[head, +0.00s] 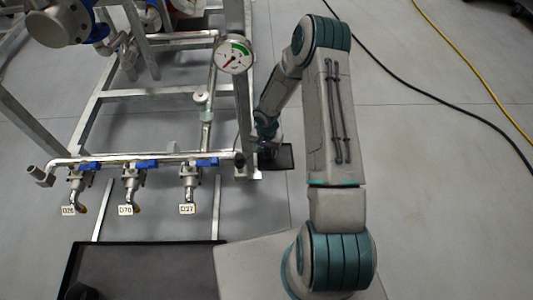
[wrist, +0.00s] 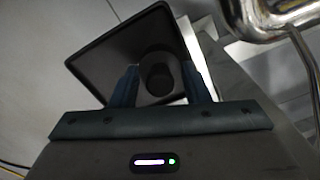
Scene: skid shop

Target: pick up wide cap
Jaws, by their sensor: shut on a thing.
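The wide cap (wrist: 157,76) is a dark round piece between the two fingers of my gripper (wrist: 160,72) in the wrist view. The gripper is shut on it, with one finger on each side. Behind the cap lies a small black tray (wrist: 105,62); I cannot tell whether the cap still touches it. In the head view my gripper (head: 267,150) is low beside the skid's right corner, at the small black tray (head: 285,156). The cap cannot be made out there.
The metal skid frame (head: 245,110) stands just left of my gripper, with a pressure gauge (head: 234,55) above. Blue-handled valves (head: 130,165) line the front pipe. A larger black tray (head: 150,270) is at the bottom left. The floor to the right is clear apart from cables (head: 430,95).

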